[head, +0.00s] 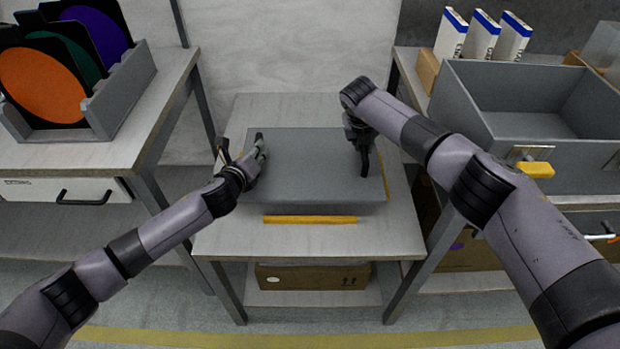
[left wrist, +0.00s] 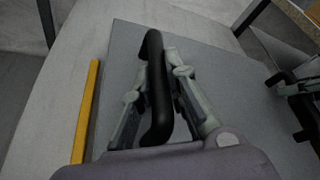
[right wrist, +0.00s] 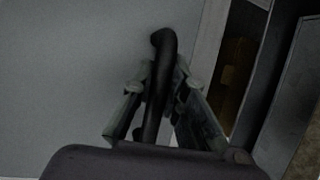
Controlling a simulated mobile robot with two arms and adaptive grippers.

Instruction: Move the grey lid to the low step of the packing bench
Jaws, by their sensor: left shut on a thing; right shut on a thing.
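The grey lid (head: 312,165) is a wide flat-topped piece lying level over the low light-topped step (head: 220,238) in the middle of the head view. I cannot tell whether it touches the step or hangs just above it. My left gripper (head: 258,149) is shut on a black handle (left wrist: 156,95) at the lid's left side. My right gripper (head: 364,165) is shut on another black handle (right wrist: 160,75) at its right side. The lid's underside is hidden.
A yellow strip (head: 310,219) lies in front of the lid. An open grey case (head: 470,115) stands on the right bench, with white boxes (head: 483,36) behind. A rack (head: 125,85) of coloured discs stands on the left table. A cardboard box (head: 313,276) sits underneath.

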